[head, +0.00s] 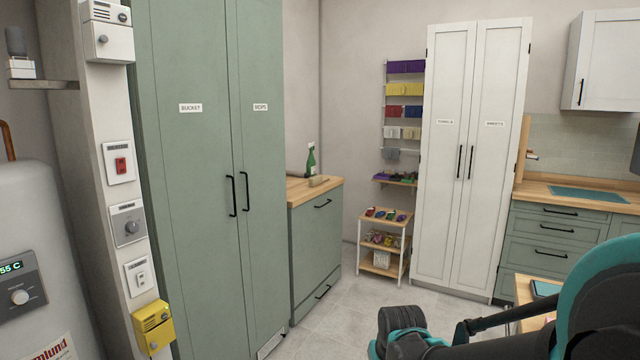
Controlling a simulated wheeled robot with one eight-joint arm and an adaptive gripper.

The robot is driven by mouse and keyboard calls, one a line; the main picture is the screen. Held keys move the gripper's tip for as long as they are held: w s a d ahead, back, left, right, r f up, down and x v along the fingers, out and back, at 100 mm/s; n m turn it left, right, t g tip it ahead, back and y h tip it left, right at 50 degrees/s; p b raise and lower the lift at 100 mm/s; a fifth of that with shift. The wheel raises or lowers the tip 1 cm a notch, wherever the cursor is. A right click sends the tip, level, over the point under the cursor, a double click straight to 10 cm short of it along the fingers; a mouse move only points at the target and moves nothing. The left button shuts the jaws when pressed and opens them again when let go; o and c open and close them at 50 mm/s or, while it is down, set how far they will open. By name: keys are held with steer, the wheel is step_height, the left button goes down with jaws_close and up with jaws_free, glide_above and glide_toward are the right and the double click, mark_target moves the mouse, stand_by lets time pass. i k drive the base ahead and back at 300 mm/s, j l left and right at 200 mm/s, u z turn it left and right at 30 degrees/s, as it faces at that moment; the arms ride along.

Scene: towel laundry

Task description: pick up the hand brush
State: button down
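I cannot make out a hand brush for certain. A small tan object (318,181) lies on the wooden top of the low green cabinet (297,189), in front of a green bottle (311,161); it is too small to tell whether it is the brush. Black and teal parts of my arm cross the bottom right of the head view. No gripper fingers show.
Tall green cabinet doors (208,230) marked BUCKET and MOPS are shut at left. A small shelf cart (385,226) holds several colourful items. A white cupboard (468,230) stands shut beside it. A wooden counter (540,192) is at right. The pale tiled floor (345,310) is clear in the middle.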

mark_target(317, 180)
steer(key=k+j, duration=0.1)
steer(key=j, duration=0.6)
steer(key=i+j+z, duration=0.15)
steer(key=i+j, duration=0.2)
steer(key=i, duration=0.2)
steer(key=i+j+z, duration=0.15)
steer(key=i+j, duration=0.25)
steer(key=i, duration=0.2)
steer(key=i+l+z, duration=0.15)
steer(key=i+z, duration=0.2)
steer(key=i, duration=0.4)
steer(key=i+z, duration=0.4)
steer(key=i, duration=0.35)
steer(key=j, duration=0.1)
